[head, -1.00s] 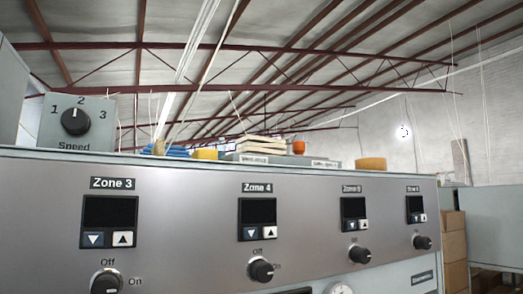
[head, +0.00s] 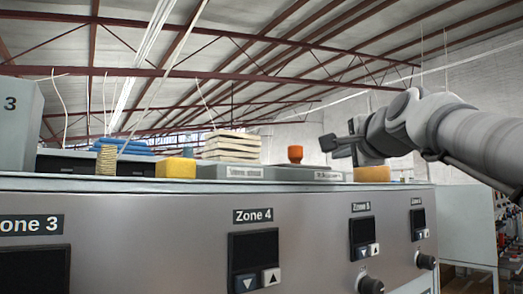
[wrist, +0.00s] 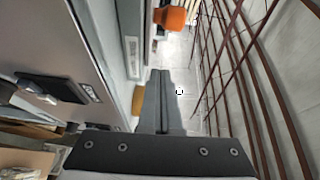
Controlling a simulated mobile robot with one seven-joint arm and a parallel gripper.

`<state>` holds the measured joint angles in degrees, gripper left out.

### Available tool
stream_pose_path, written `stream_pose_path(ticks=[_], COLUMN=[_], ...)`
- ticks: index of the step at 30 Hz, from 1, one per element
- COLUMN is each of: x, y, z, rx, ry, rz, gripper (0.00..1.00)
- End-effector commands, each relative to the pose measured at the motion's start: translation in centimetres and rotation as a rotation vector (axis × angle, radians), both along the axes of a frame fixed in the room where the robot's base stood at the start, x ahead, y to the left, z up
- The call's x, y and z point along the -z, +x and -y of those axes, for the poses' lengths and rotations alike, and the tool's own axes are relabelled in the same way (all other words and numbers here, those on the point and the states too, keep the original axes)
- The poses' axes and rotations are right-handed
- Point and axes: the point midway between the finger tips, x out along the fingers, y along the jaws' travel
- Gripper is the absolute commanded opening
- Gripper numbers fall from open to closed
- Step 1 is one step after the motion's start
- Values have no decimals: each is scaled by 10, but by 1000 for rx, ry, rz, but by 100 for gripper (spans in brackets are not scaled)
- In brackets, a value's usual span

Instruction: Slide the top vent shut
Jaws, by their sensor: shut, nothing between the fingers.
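I cannot clearly make out a top vent. On top of the grey machine (head: 150,217) is a low grey housing (head: 245,172) with pale label plates, and I cannot tell whether it holds the vent. My gripper (head: 333,144) is at the right in the head view, above the machine top and pointing left. In the wrist view my gripper (wrist: 160,73) has its fingers pressed together, empty. The orange cup (wrist: 170,18) shows beyond the fingertips. A label plate (wrist: 88,92) on the machine front lies left of the fingers.
The orange cup (head: 295,154) stands on the housing, beside a stack of pale slabs (head: 232,145). A yellow-orange round block (head: 372,174) sits below my arm. A yellow block (head: 176,168), a coil (head: 106,160) and blue cloths (head: 125,146) are further left. The air above is clear.

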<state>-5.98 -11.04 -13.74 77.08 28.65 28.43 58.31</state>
Motion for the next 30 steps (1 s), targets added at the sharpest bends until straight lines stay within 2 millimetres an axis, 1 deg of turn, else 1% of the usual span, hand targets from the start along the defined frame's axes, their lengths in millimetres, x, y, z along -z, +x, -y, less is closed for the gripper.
stream_pose_path(ticks=[1, 3, 7, 10, 25, 27, 30], x=[-6, -12, -15, -15, -16, -17, -16], y=[2, 2, 7, 18, 107, 97, 92], z=[1, 1, 1, 0, -9, -21, -31], rx=[2, 3, 4, 4, 5, 1, 1], ry=[13, 29, 39, 37, 34, 36, 36], rz=[9, 19, 24, 23, 22, 25, 24], gripper=[0, 0, 0, 0, 0, 0, 0])
